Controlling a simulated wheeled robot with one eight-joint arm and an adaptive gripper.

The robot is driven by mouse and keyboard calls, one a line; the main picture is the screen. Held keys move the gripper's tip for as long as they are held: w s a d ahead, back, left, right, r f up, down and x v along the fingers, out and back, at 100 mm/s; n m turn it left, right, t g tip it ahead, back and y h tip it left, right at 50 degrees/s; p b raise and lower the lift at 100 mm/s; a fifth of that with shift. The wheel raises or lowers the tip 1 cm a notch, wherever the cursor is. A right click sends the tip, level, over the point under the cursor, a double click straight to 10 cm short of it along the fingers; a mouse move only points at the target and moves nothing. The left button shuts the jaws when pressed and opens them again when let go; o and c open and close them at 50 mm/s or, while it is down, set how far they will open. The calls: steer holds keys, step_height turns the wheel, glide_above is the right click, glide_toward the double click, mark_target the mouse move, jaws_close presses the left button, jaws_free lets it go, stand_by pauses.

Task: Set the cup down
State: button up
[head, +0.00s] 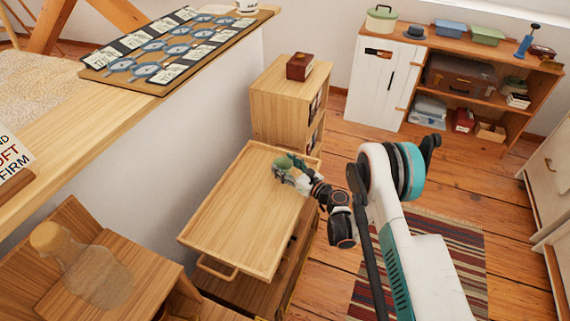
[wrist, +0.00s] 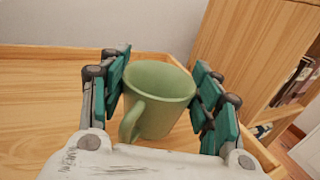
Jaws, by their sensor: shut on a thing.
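A green cup (wrist: 158,97) is between the two teal-padded fingers of my gripper (wrist: 163,100) in the wrist view. Its handle points down toward the palm and its mouth faces up, slightly tilted. In the head view the cup (head: 283,163) is small and partly hidden by my gripper (head: 292,172). My gripper is shut on it, over the far right part of a wooden trolley's tray top (head: 232,215). I cannot tell whether the cup's base touches the tray, because its underside is hidden.
The rest of the tray top is bare, with a raised rim. A small wooden cabinet (head: 285,98) with a dark red box (head: 300,66) stands behind it. A glass carafe (head: 95,275) stands at lower left. A white wall panel (head: 200,130) borders the left.

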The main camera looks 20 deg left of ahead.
steer(key=o, duration=1.4)
steer(key=shift+c, duration=0.2)
